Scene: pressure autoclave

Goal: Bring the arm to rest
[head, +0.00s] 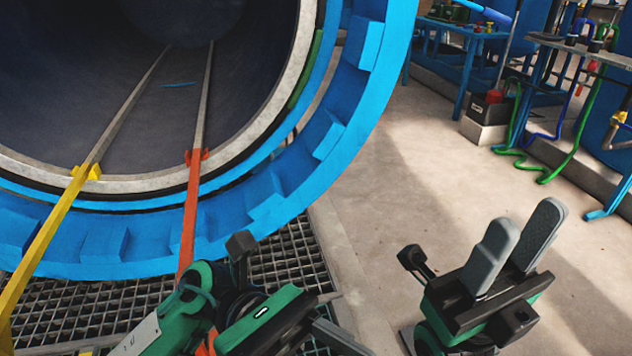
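My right gripper (524,236) is at the lower right, over the bare concrete floor. Its two grey fingers point up and away, with a narrow gap between them and nothing held. My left arm comes in at the bottom, and its green and black gripper (332,320) is in front of the grating and the autoclave's lower rim. Its fingers are partly hidden and seen at an angle, so I cannot tell whether they are open. I see no object in it. Both grippers appear apart from the autoclave (345,140).
The autoclave's round mouth is open, with a blue lugged ring. A yellow rail (45,235) and an orange rail (191,215) lead out from it over a metal grating (285,252). Blue benches (470,45) and green hoses (573,150) stand at upper right. The middle floor is clear.

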